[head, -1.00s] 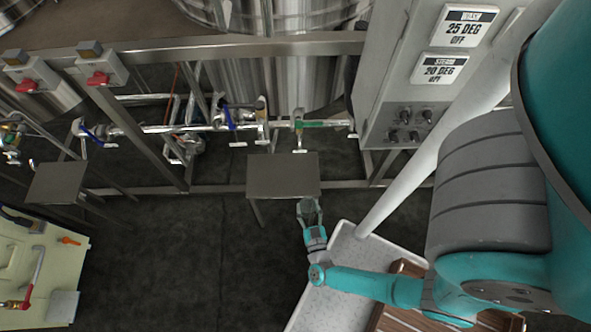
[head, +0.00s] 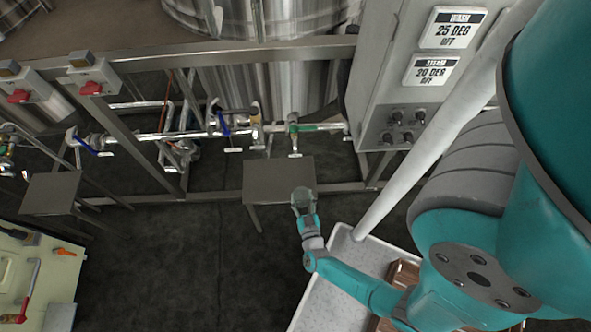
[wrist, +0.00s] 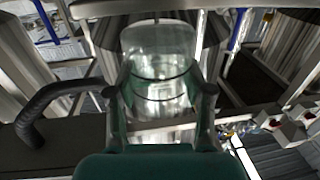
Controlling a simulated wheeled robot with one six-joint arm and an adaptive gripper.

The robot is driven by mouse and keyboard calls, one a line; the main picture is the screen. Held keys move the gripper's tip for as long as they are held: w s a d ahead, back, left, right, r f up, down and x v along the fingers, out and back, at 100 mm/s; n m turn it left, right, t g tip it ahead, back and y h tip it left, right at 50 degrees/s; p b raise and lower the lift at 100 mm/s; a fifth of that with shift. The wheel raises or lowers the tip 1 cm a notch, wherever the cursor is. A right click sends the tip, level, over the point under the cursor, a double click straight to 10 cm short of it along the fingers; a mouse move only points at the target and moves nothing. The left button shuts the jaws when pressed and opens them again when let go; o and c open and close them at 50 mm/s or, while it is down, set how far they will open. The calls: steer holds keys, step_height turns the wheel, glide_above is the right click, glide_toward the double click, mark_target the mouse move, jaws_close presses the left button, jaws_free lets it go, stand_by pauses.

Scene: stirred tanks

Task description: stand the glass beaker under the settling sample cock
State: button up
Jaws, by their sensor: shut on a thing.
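My gripper (head: 304,203) is shut on the glass beaker (wrist: 158,62), a clear vessel with dark ring lines seen between the fingers in the wrist view. In the head view the beaker (head: 302,195) is small and overlaps the front right corner of a grey metal stand (head: 265,182); I cannot tell its height over it. Behind the stand, a pipe carries a blue-handled valve (head: 222,122) and a green-handled valve (head: 303,127), each with a small white tag too small to read. I cannot tell which is the settling sample cock.
Steel frame rails and tanks (head: 275,85) stand behind the stand. A grey control cabinet (head: 388,110) and a pale slanted post (head: 430,135) are at the right. A second stand (head: 50,192) and a cream bench (head: 45,265) are at the left. Open dark floor lies between.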

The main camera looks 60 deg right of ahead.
steer(key=x, duration=1.1)
steer(key=shift+w+d, duration=0.2)
steer(key=shift+d, duration=0.05)
steer(key=shift+w+d+f, duration=0.15)
steer(key=shift+w+d, duration=0.05)
steer(key=shift+d, duration=0.05)
steer(key=shift+a+f, duration=0.1)
steer(key=shift+f, duration=0.15)
steer(key=o, duration=1.2)
steer(key=shift+o, duration=0.2)
